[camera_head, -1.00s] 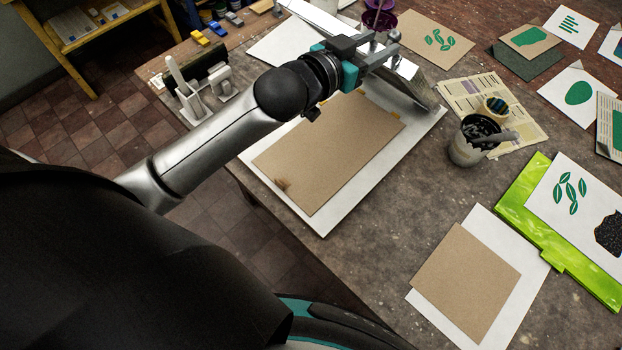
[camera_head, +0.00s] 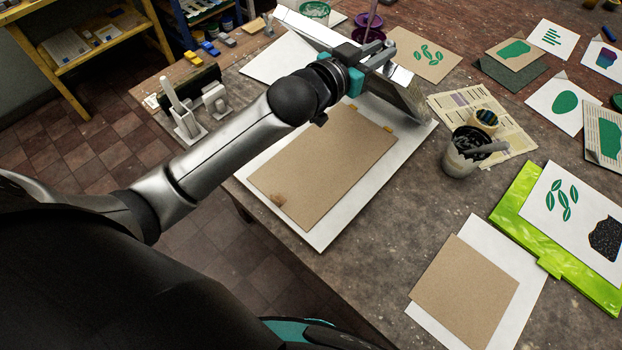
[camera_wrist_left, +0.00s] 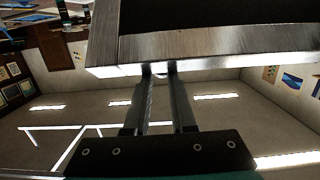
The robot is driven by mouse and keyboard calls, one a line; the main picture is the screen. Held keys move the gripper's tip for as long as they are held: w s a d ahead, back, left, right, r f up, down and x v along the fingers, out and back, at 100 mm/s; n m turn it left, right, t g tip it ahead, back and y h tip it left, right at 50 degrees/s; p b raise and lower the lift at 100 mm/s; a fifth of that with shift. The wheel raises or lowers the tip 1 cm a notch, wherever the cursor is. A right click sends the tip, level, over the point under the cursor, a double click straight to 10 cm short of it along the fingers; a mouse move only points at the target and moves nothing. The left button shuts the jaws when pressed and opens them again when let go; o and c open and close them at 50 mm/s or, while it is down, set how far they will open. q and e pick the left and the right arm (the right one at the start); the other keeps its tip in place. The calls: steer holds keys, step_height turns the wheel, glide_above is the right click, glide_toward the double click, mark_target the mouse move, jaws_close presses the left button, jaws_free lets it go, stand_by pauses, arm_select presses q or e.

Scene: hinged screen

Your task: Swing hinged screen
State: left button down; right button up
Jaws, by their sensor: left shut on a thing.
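The hinged screen has a silver metal frame (camera_head: 405,92). It stands tilted up at the back of the printing board, seen nearly edge-on, so its mesh hardly shows. My left gripper (camera_head: 382,54) is shut on the frame's edge. In the left wrist view, the fingers (camera_wrist_left: 160,72) meet the bright lower edge of the frame (camera_wrist_left: 230,45), with a dark area beyond it. Below the screen, a brown card (camera_head: 325,165) lies on a white board (camera_head: 318,240), with small yellow tabs at its edge. The hinge is not clear to see. My right gripper is out of view.
A pot with dark contents (camera_head: 462,155) stands right of the board. Purple cups (camera_head: 368,35) stand behind the screen. White clamp-like pieces (camera_head: 185,120) stand at the left edge.

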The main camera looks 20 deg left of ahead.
arm_select(q)
steer(key=s+a+f+b, duration=0.3)
steer(key=s+f, duration=0.7)
steer(key=f, duration=0.1)
steer(key=shift+a+f+g, duration=0.3)
steer(key=shift+a+f, duration=0.05)
stand_by(0.4)
steer(key=s+a+f+b, duration=0.2)
steer(key=s+f+b, duration=0.4)
steer(key=f, duration=0.6)
steer(key=shift+s+a+b, duration=0.2)
steer(key=shift+s+b, duration=0.05)
steer(key=shift+b, duration=0.45)
